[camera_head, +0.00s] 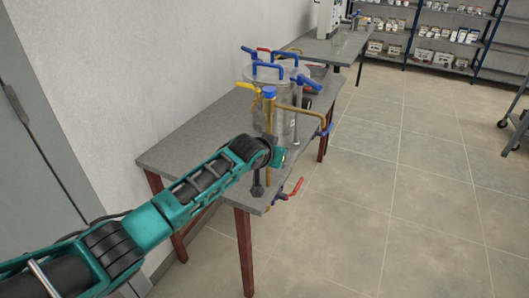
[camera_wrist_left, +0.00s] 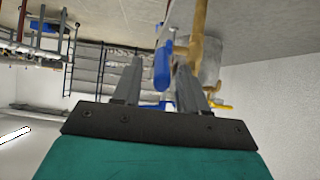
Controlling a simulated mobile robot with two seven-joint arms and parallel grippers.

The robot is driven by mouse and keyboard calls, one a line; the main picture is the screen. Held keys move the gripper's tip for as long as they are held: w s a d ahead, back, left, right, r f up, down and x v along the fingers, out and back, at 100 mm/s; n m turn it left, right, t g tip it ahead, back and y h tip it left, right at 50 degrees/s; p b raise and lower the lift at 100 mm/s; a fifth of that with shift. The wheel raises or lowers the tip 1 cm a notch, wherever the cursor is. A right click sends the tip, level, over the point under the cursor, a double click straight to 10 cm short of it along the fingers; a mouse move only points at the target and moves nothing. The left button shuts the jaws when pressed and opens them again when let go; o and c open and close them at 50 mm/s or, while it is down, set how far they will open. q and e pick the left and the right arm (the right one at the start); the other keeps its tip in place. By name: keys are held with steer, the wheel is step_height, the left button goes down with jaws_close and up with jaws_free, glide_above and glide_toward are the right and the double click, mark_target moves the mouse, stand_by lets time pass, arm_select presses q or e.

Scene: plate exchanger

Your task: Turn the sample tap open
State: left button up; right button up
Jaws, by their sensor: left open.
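The steel vessel (camera_head: 283,97) stands on the grey table with brass pipes and several coloured handles around it. A yellow lever (camera_head: 247,87) is at its left, a blue lever (camera_head: 325,130) at the lower right, and a red lever (camera_head: 292,189) hangs at the table's front edge. I cannot tell which is the sample tap. My left gripper (camera_head: 282,157) is in front of the vessel, its fingers partly hidden by the wrist. In the left wrist view my left gripper (camera_wrist_left: 157,86) is open, with a blue handle (camera_wrist_left: 162,66) appearing between its fingertips beside a brass pipe (camera_wrist_left: 198,32); contact is unclear.
The grey table (camera_head: 190,143) has a bare left part and stands against a white wall. A second table (camera_head: 335,47) with equipment is behind. Shelves (camera_head: 428,33) with boxes line the back, and a cart (camera_head: 517,120) is at the right edge. The tiled floor between is clear.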

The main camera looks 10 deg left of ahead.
arm_select(q)
steer(key=v, duration=0.9)
steer(key=shift+s, duration=0.3)
steer(key=shift+a+r, duration=0.1)
steer(key=shift+c, duration=0.2)
